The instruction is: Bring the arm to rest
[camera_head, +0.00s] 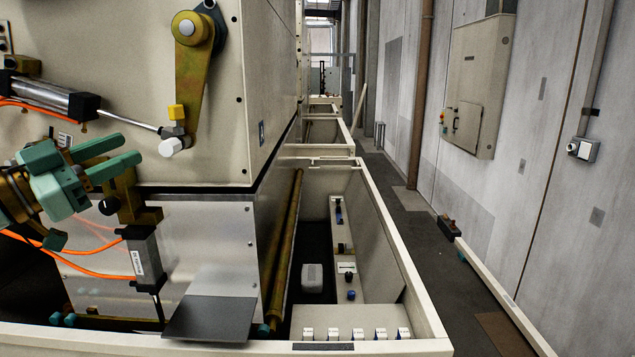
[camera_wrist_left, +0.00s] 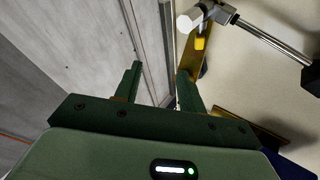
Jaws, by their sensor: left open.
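My left gripper (camera_head: 124,151) comes in from the left with its green fingers apart and nothing seen between them. It is in front of the pale machine housing (camera_head: 150,60), below the piston rod (camera_head: 133,121) and left of its white end piece (camera_head: 173,146). In the left wrist view my left gripper (camera_wrist_left: 162,72) shows two spread fingers with an empty gap. The white end piece (camera_wrist_left: 188,20) and yellow block (camera_wrist_left: 200,43) show beyond the right finger. Whether the gripper touches the bracket by it, I cannot tell. My right gripper is in neither view.
A brass lever (camera_head: 190,80) hangs from the housing. A lower cylinder (camera_head: 146,258) and orange hoses (camera_head: 95,268) lie close under the gripper. A dark plate (camera_head: 211,318) juts out below. A cream trough (camera_head: 402,262) runs to the right, with a floor aisle (camera_head: 415,222) beyond.

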